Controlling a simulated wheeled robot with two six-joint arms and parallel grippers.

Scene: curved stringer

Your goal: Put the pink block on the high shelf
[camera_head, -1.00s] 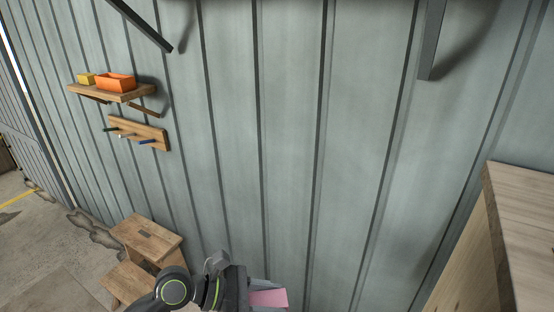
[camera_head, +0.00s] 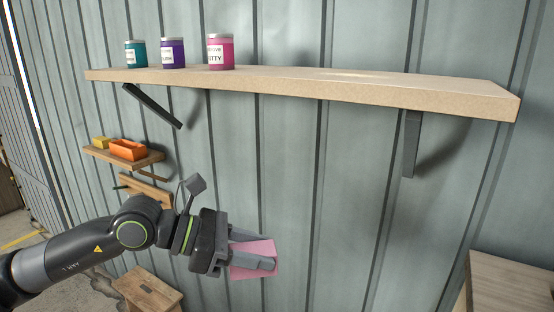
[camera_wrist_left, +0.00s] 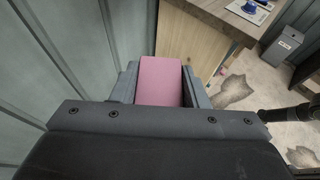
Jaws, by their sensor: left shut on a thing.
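The pink block (camera_head: 253,259) is held between the fingers of my left gripper (camera_head: 256,250), which is shut on it. The block also shows in the left wrist view (camera_wrist_left: 160,82), between the two grey fingers. In the head view the gripper is in front of the grey panelled wall, below the high shelf (camera_head: 330,86). The high shelf is a long light wooden board on dark brackets. My right gripper is not in view.
Teal (camera_head: 136,54), purple (camera_head: 173,53) and pink (camera_head: 220,52) jars stand on the shelf's left part; its middle and right are bare. A small lower shelf (camera_head: 150,158) holds an orange box (camera_head: 128,150). A wooden stool (camera_head: 146,290) and a workbench (camera_head: 510,285) stand below.

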